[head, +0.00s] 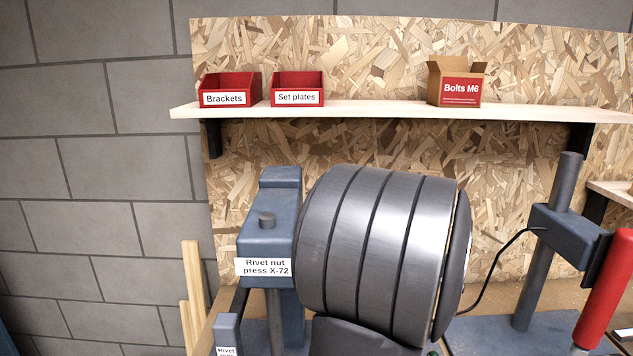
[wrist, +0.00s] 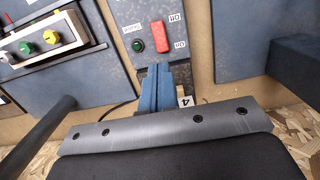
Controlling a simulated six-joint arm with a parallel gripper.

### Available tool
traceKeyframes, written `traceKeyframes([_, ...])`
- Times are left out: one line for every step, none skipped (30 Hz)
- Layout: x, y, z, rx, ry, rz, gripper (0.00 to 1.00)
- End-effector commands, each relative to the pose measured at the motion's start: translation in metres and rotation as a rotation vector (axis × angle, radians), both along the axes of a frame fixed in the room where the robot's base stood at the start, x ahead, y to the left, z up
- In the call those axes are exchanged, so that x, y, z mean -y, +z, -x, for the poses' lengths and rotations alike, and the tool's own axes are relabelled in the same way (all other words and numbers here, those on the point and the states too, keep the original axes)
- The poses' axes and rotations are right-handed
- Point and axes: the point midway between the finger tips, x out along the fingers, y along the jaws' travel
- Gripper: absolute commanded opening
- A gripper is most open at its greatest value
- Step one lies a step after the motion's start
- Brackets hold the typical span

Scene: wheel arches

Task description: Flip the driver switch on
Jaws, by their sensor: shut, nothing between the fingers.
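A red rocker switch (wrist: 160,37) is on a dark blue panel (wrist: 146,12) in the wrist view. Small white labels sit beside its two ends, turned over and hard to read. A green round light or button (wrist: 137,46) is to its left. My gripper (wrist: 157,72) has its blue fingers shut and empty, with the tips just below the switch in the picture. Whether they touch the panel is not clear. Which way the rocker is tipped cannot be told. In the head view my arm hides the switch and gripper.
A control box with green and yellow knobs (wrist: 50,37) stands at the upper left of the wrist view. A tag marked 4 (wrist: 185,101) is right of the fingers. The rivet nut press (head: 281,215) stands close beside my arm; a red handle (head: 606,290) is at far right.

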Motion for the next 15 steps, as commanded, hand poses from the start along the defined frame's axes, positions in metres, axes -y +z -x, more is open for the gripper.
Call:
traceKeyframes([0.0, 0.0, 0.0, 0.0, 0.0, 0.0, 0.0])
traceKeyframes([0.0, 0.0, 0.0, 0.0, 0.0, 0.0, 0.0])
traceKeyframes([0.0, 0.0, 0.0, 0.0, 0.0, 0.0, 0.0])
traceKeyframes([0.0, 0.0, 0.0, 0.0, 0.0, 0.0, 0.0])
traceKeyframes([0.0, 0.0, 0.0, 0.0, 0.0, 0.0, 0.0])
traceKeyframes([0.0, 0.0, 0.0, 0.0, 0.0, 0.0, 0.0])
traceKeyframes([0.0, 0.0, 0.0, 0.0, 0.0, 0.0, 0.0])
traceKeyframes([0.0, 0.0, 0.0, 0.0, 0.0, 0.0, 0.0])
traceKeyframes([0.0, 0.0, 0.0, 0.0, 0.0, 0.0, 0.0])
traceKeyframes([0.0, 0.0, 0.0, 0.0, 0.0, 0.0, 0.0])
traceKeyframes([0.0, 0.0, 0.0, 0.0, 0.0, 0.0, 0.0])
traceKeyframes([-0.0001, -0.0002, 0.0001, 0.001, -0.003, -0.002, 0.0])
traceKeyframes([-0.0004, -0.0005, 0.0005, 0.004, -0.008, -0.004, 0.0])
traceKeyframes([-0.0008, -0.0009, 0.0008, 0.008, -0.017, -0.008, 0.0])
traceKeyframes([-0.0016, -0.0017, 0.0016, 0.016, -0.037, -0.017, 0.0])
